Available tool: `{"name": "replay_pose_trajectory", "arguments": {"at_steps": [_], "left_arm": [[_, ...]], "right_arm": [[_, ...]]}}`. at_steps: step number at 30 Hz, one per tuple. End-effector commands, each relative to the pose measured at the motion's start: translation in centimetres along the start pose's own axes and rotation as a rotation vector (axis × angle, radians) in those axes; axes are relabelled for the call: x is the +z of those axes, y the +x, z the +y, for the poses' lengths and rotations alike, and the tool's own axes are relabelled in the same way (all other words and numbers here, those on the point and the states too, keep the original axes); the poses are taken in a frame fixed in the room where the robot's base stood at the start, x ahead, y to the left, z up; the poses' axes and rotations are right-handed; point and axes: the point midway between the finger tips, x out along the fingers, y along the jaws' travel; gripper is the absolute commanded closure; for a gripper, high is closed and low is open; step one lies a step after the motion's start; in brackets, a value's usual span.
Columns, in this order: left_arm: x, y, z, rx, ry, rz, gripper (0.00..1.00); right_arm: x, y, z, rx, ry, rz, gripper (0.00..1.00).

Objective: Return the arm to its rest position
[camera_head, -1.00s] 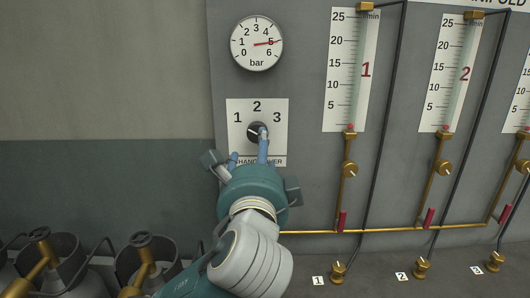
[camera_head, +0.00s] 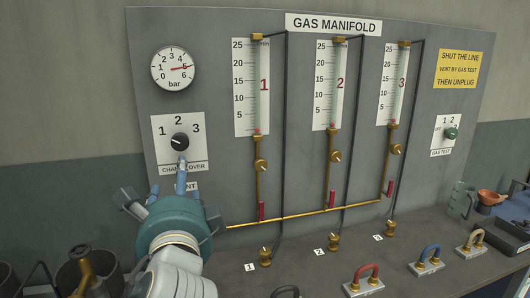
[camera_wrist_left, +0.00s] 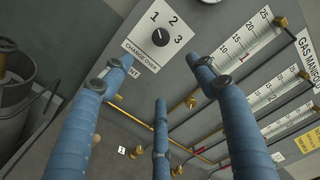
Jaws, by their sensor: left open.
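My left gripper (camera_head: 170,180) is in front of the lower left of the gas manifold panel (camera_head: 215,60). Its blue fingers are spread, with nothing between them. One fingertip shows just below the black changeover knob (camera_head: 180,141), apart from it in the picture. In the left wrist view the three fingers of the gripper (camera_wrist_left: 160,80) stand apart, and the knob (camera_wrist_left: 160,37) is in full view beyond them on its white plate marked 1, 2, 3. My right gripper is in neither view.
A round gauge (camera_head: 174,69) reads about 5 bar. Three flow tubes and a brass pipe (camera_head: 290,217) run across the panel. Coloured shackles (camera_head: 367,280) stand on the bench at front right. Dark cylinders (camera_head: 88,272) are at lower left. A gas test knob (camera_head: 451,133) is at right.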

Motion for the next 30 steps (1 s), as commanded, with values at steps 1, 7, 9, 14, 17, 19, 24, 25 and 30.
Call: {"name": "replay_pose_trajectory", "arguments": {"at_steps": [1,7,9,14,17,19,24,25,30], "left_arm": [[-0.1,0.0,0.3,0.006,-0.004,0.003,0.42],[-1.0,0.1,3.6,0.079,-0.076,0.039,0.42],[-1.3,0.1,4.8,0.107,-0.104,0.049,0.42],[-2.2,-0.2,8.8,0.198,-0.191,0.079,0.42],[-2.9,-0.6,12.0,0.275,-0.265,0.096,0.42],[-3.4,-1.2,14.6,0.339,-0.326,0.106,0.42],[-4.6,-3.9,23.1,0.551,-0.523,0.100,0.42],[-4.8,-4.8,25.1,0.602,-0.569,0.092,0.42],[-5.1,-11.4,35.6,0.890,-0.847,-0.023,0.42]], "right_arm": [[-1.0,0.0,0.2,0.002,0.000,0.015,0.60],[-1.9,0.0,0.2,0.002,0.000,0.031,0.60],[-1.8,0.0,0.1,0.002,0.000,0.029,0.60],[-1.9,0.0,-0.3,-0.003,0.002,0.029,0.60],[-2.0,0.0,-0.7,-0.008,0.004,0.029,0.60],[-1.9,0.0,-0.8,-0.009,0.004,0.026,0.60],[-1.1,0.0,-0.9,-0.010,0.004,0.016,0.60],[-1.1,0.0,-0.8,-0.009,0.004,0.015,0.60],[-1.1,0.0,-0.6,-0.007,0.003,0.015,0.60]]}}
